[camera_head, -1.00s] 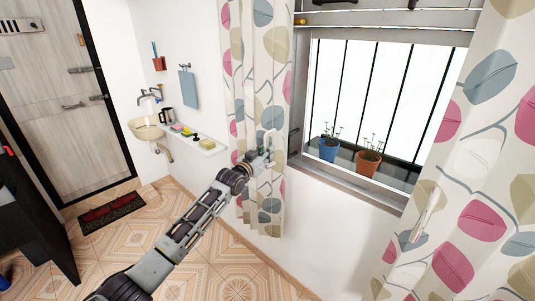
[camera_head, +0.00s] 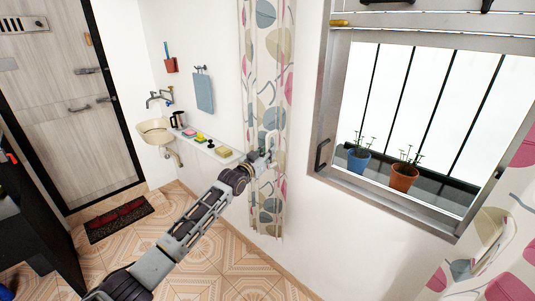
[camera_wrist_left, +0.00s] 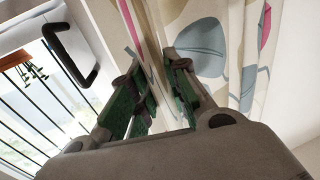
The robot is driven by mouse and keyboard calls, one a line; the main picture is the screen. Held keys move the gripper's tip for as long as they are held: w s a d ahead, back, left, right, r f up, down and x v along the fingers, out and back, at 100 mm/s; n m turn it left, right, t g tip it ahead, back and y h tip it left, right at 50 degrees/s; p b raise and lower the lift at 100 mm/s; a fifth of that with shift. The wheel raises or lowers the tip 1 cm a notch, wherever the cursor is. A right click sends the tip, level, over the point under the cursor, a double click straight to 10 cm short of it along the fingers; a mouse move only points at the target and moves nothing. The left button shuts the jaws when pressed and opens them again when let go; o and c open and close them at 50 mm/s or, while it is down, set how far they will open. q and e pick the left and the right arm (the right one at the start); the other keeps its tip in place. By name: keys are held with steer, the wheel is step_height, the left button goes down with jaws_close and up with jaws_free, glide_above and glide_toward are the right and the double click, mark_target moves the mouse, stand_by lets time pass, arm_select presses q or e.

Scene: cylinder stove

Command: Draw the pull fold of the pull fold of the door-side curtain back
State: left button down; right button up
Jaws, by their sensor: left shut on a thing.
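The door-side curtain (camera_head: 268,90), white with grey, beige and pink leaf shapes, hangs gathered in a narrow bunch left of the window in the head view. My right gripper is not in view.
The window (camera_head: 415,130) stands clear right of the bunched curtain, with a blue pot (camera_head: 358,161) and a terracotta pot (camera_head: 403,178) behind its sill. Another curtain (camera_head: 510,262) hangs at the right edge. A shelf (camera_head: 222,153) and sink (camera_head: 157,131) lie to the left.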

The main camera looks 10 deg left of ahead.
arm_select(q)
steer(key=shift+w+a, duration=0.15)
steer(key=shift+a, duration=0.05)
steer(key=c, duration=1.3)
jaws_free()
steer(key=shift+c, duration=0.2)
steer(key=v, duration=1.2)
steer(key=shift+r, duration=0.15)
